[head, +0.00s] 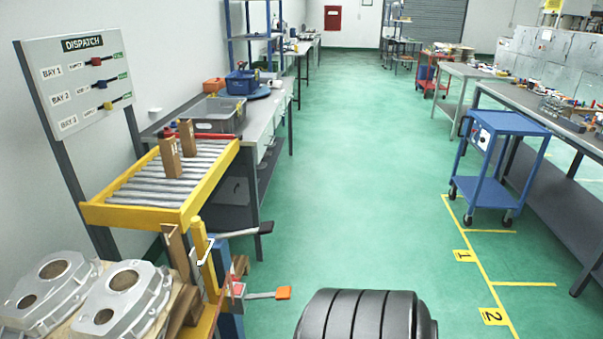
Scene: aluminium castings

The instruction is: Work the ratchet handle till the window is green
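Two levers stick out to the right from the blue and yellow post at the end of the roller table. The upper lever (246,231) has a pale bar and a black grip. The lower lever (268,295) has a grey bar and an orange grip (284,293). I cannot tell for sure which is the ratchet handle. A small red and white fitting (237,289) sits at the root of the lower lever. I cannot make out a window or its colour. Neither of my grippers is in view, and nothing is seen touching the levers.
A yellow-framed roller table (187,212) carries two brown blocks. Grey castings (122,299) lie at the lower left, beside the post. A dispatch board (82,85) stands behind. A blue cart (512,122) stands at the right. The green floor (340,190) between is clear.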

